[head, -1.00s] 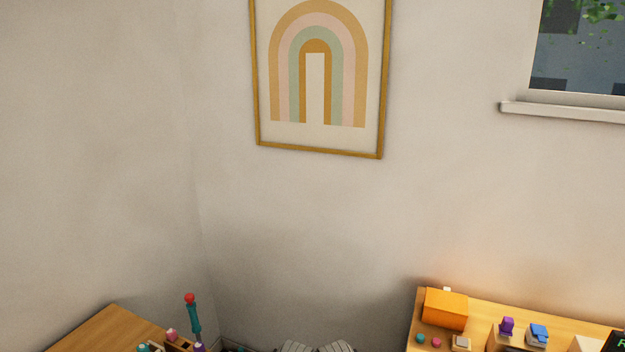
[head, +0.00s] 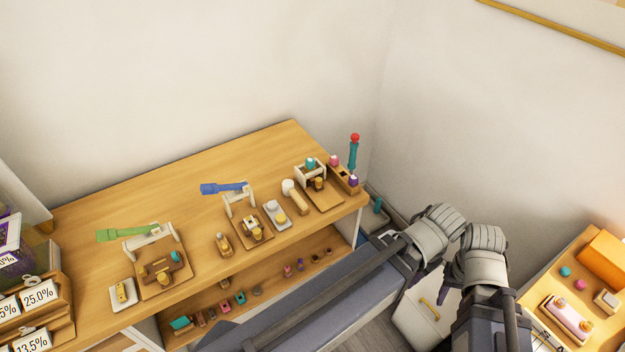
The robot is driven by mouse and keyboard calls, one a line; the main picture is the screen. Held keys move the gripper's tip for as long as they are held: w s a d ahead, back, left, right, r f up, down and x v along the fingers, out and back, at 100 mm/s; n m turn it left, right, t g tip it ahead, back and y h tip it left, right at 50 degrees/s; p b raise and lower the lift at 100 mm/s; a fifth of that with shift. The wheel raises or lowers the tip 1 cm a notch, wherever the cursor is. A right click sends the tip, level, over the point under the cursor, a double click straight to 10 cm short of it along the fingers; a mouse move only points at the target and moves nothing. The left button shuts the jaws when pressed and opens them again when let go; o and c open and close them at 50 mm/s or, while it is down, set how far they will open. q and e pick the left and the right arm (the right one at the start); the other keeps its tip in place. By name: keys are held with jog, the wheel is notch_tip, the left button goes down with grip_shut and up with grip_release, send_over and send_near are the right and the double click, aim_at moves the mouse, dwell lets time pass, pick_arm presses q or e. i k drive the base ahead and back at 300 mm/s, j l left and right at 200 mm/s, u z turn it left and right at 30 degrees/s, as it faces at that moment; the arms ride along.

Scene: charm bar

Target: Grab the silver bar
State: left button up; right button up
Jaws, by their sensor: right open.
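I cannot make out a silver bar for sure in the head view. My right gripper (head: 484,240) is at the centre right, above the floor between the workbench and the wooden table on the right, away from the bench items. It is open, and I see nothing in it. My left gripper (head: 440,225) is just left of it, near the bench's right end. Its fingertips cannot be made out.
Percent cards (head: 40,295) stand at left. A table (head: 545,300) with an orange box (head: 606,258) is at right.

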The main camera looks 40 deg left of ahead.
aim_at(212, 314)
jog(key=u, duration=0.45)
jog(key=k+j+u, duration=0.1)
jog(key=u, duration=0.8)
jog(key=k+j+u, duration=0.1)
jog(key=u, duration=0.35)
jog(key=j+u, duration=0.15)
jog(key=u, duration=0.3)
